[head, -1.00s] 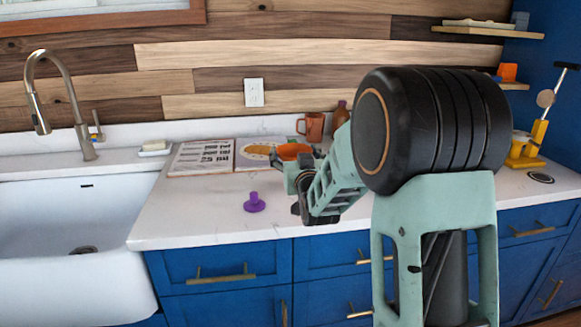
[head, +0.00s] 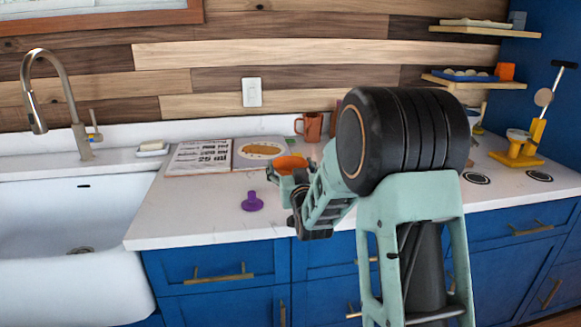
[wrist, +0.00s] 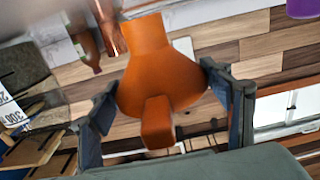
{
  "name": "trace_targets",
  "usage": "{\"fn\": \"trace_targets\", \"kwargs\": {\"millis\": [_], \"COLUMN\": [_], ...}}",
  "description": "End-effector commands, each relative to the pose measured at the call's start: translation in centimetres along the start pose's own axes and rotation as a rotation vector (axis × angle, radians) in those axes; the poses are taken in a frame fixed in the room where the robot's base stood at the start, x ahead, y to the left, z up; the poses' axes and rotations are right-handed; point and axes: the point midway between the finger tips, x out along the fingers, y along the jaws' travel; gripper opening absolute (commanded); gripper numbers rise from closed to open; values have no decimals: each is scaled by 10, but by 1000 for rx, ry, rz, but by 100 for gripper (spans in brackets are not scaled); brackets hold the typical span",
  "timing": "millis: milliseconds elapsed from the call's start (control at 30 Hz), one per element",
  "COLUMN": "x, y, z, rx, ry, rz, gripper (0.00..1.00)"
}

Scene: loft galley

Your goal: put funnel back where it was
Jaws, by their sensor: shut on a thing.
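An orange funnel (wrist: 160,75) is between the two fingers of my gripper (wrist: 165,105) in the wrist view, with a finger against each side. In the head view the orange funnel (head: 290,163) shows at the end of my arm, held above the counter. My gripper (head: 284,176) is shut on it, partly hidden by my own wrist links. In the wrist view the fingers cover the funnel's sides.
A purple piece (head: 252,201) stands on the white counter (head: 190,225) left of my gripper. Behind are an open recipe book (head: 199,157) and a brown mug (head: 310,126). The sink (head: 65,225) is at left. A yellow stand (head: 518,150) is at right.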

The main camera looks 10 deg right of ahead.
Motion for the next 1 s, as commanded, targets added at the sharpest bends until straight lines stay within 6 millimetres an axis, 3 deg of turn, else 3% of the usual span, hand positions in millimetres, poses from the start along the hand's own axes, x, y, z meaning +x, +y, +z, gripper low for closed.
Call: {"fn": "trace_targets", "kwargs": {"millis": [467, 500, 600, 1000], "x": [0, 0, 0, -1], "y": [0, 0, 0, 0], "z": [8, 9, 10, 11], "rx": [0, 0, 0, -1], "ry": [-2, -4, -6, -13], "rz": [0, 0, 0, 0], "gripper": [50, 76, 87, 90]}}
